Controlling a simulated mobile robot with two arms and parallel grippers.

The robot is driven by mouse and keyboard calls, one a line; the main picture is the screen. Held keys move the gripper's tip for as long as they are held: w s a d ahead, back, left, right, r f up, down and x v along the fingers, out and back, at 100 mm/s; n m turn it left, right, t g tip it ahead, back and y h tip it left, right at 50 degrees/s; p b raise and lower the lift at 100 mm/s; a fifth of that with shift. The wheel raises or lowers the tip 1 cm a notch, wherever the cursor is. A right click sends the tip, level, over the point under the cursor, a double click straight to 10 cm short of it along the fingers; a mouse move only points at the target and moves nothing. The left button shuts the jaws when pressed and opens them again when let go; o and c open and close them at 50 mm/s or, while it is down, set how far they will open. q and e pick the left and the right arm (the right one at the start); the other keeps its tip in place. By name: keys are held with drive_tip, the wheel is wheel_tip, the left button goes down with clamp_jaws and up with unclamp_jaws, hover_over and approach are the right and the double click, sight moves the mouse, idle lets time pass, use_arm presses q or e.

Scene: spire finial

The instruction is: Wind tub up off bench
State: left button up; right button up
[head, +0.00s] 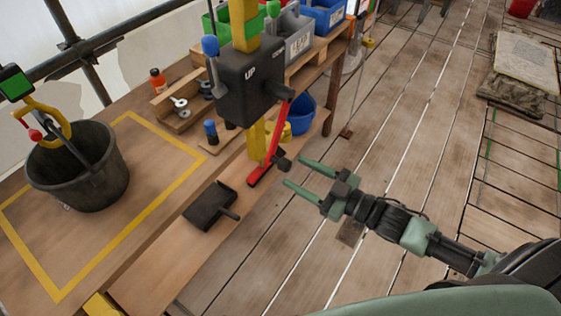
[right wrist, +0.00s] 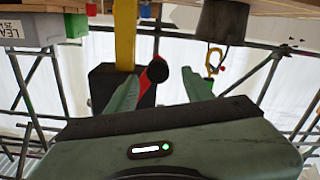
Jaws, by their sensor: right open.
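The black tub (head: 85,172) stands upright on the wooden bench inside a yellow outline. A yellow hook (head: 50,125) hangs at its handle; I cannot tell whether it is engaged. A black winch box (head: 250,80) marked UP sits on a yellow post, with a red crank (head: 272,143) angled down to a dark grip (head: 281,161). My right gripper (head: 292,173) is open, its green fingers pointing at the grip, just right of it. In the right wrist view the red crank's dark end (right wrist: 157,71) shows between the open fingers. My left gripper is not in view.
A blue bucket (head: 299,115), bins and small hardware stand behind the winch. A slab stack (head: 522,75) lies at the back right. The plank floor (head: 400,110) is largely clear.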

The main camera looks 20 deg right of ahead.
sight(289, 167)
drive_tip(key=p+x, duration=0.1)
drive_tip(key=x, duration=0.4)
drive_tip(key=shift+w, duration=0.15)
drive_tip(key=shift+d, duration=0.1)
clamp_jaws()
idle(1.2)
